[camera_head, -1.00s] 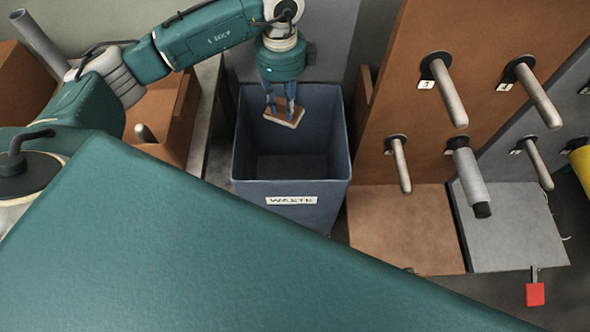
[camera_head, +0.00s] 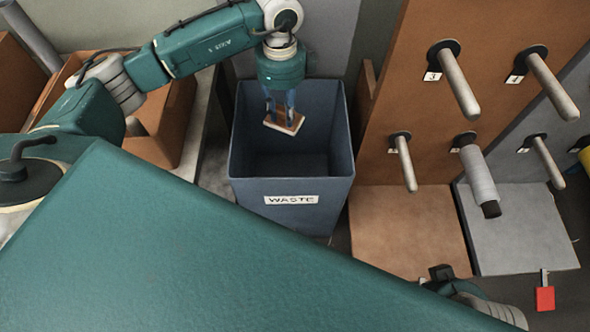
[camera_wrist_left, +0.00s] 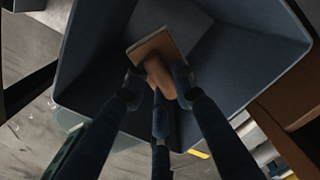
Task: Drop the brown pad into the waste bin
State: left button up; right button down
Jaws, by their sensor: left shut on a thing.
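The brown pad (camera_head: 285,126) is a small flat block with a pale edge. My left gripper (camera_head: 281,114) is shut on it, pointing down, and holds it within the outline of the blue-grey waste bin's mouth. The waste bin (camera_head: 325,200) stands open at the top, with a WASTE label on its front. In the left wrist view my left gripper's dark fingers (camera_wrist_left: 160,95) close around the pad (camera_wrist_left: 156,46), with the bin's inner walls (camera_wrist_left: 95,55) around it. The exact height of the pad against the rim is hard to tell. My right gripper is not clearly visible.
A brown board (camera_head: 395,90) with pale pegs stands right of the bin, and a grey pegged board (camera_head: 557,130) is beyond it. A grey roll (camera_head: 479,178) sits on one peg. A brown box (camera_head: 170,135) is left of the bin. A red tag (camera_head: 545,298) is at the lower right.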

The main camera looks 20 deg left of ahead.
pick_arm(q)
jog(key=shift+f, duration=0.15)
pick_arm(e)
jog(key=shift+s+r, duration=0.1)
jog(key=shift+r, duration=0.25)
pick_arm(q)
jog(key=o, duration=1.2)
notch_tip(320, 180, up, 12)
